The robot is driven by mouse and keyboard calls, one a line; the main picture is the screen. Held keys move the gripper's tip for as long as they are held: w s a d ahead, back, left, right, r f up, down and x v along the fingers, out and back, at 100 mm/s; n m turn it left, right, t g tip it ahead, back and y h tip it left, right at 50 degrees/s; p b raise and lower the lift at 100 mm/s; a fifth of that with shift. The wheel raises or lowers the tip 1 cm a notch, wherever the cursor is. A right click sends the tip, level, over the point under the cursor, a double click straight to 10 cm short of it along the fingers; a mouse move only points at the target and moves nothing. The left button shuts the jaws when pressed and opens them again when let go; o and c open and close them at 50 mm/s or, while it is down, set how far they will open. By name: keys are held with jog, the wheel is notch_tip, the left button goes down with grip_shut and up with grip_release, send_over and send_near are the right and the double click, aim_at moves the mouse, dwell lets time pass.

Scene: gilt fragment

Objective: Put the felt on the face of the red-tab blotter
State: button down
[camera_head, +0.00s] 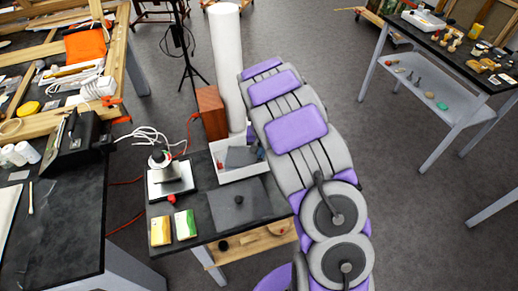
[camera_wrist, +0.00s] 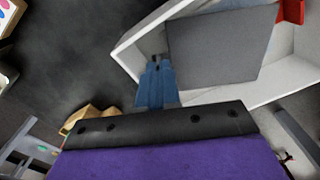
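A white tray (camera_head: 240,174) on the middle table holds a flat dark grey piece (camera_head: 241,156), which could be the felt; I cannot be sure. In the wrist view the grey piece (camera_wrist: 220,48) lies inside the white tray (camera_wrist: 128,48). A small red part shows at the tray's corner (camera_wrist: 291,11); I cannot tell if it is the blotter's tab. My gripper (camera_wrist: 157,66) shows blue fingers close together, over the tray near the grey piece's left edge. Whether they grip anything is unclear. In the head view the fingers are not clearly seen. No red-tab blotter is clearly identifiable.
A white column (camera_head: 226,60) and brown box (camera_head: 211,112) stand behind. Open floor (camera_head: 420,210) lies right.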

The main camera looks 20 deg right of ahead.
jog(key=shift+a+f, duration=0.15)
jog(key=shift+a, duration=1.1)
jog(key=shift+d+f, duration=0.3)
jog(key=shift+d, duration=0.65)
jog(key=shift+a+f, duration=0.35)
jog(key=shift+a, duration=0.4)
jog(key=shift+s+d+f, duration=0.2)
jog(key=shift+d, duration=0.15)
jog(key=shift+s+f, duration=0.1)
jog(key=shift+f, duration=0.15)
jog(key=c, duration=1.3)
grip_release()
jog(key=shift+o, duration=0.2)
